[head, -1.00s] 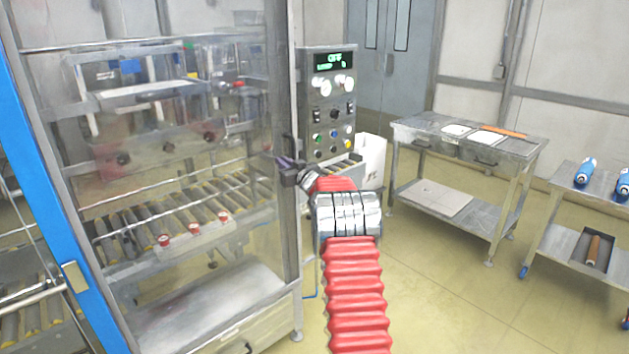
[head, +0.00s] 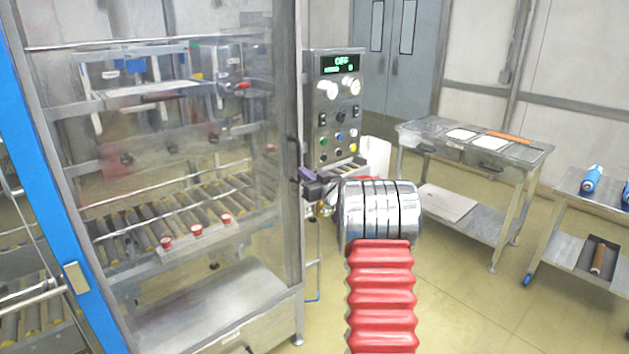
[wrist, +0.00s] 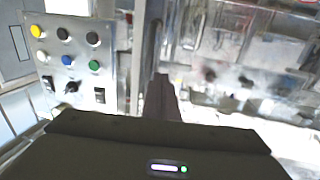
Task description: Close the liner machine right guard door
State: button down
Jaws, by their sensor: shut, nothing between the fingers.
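The guard door (head: 255,235) is a large clear panel in a grey metal frame, at the left of the head view. Its upright right edge stands beside the control panel, and a dark handle (head: 293,155) is on it. I cannot tell if the door sits fully against the machine. My gripper (head: 306,182) is shut and empty, at the door's right edge just below the handle. Whether it touches the frame is unclear. In the wrist view the shut fingers (wrist: 161,98) point at the upright frame, with the control panel to the left.
The control panel (head: 336,110) with a green display stands just right of the door edge. A roller conveyor (head: 120,235) shows through the panel. A steel table (head: 520,150) and a cart (head: 570,255) stand at the right. The floor between is clear.

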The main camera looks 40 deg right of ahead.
jog(key=shift+s, duration=2.65)
